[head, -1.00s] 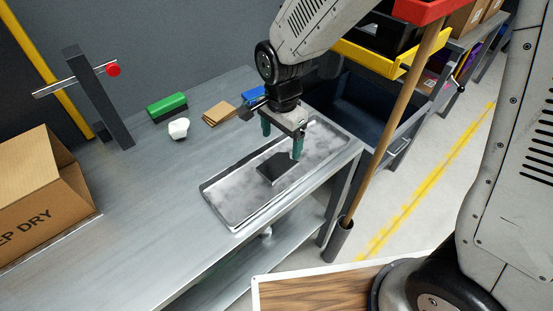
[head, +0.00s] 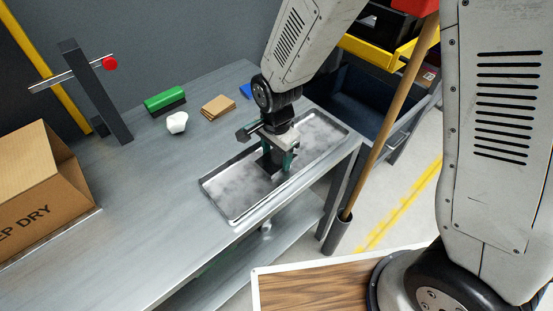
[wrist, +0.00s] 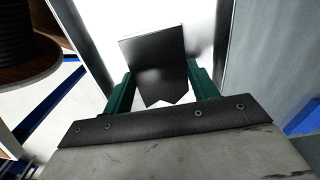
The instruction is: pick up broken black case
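The broken black case (wrist: 155,58) is a flat dark piece with a jagged near edge, standing out between my green fingers in the wrist view. In the head view only a dark part of it (head: 266,164) shows under my gripper. It is in the shiny metal tray (head: 228,188) on the workbench. My gripper (head: 277,161) is low over the tray, its fingers apart on either side of the case. They also flank it closely in the wrist view (wrist: 162,88); firm contact on both sides is not clear.
On the metal bench (head: 130,220) stand a cardboard box (head: 40,185), a post with a red knob (head: 95,90), a green-topped block (head: 164,100), a white lump (head: 177,122) and brown pads (head: 218,106). A wooden handle (head: 390,110) rises beside the bench's right edge.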

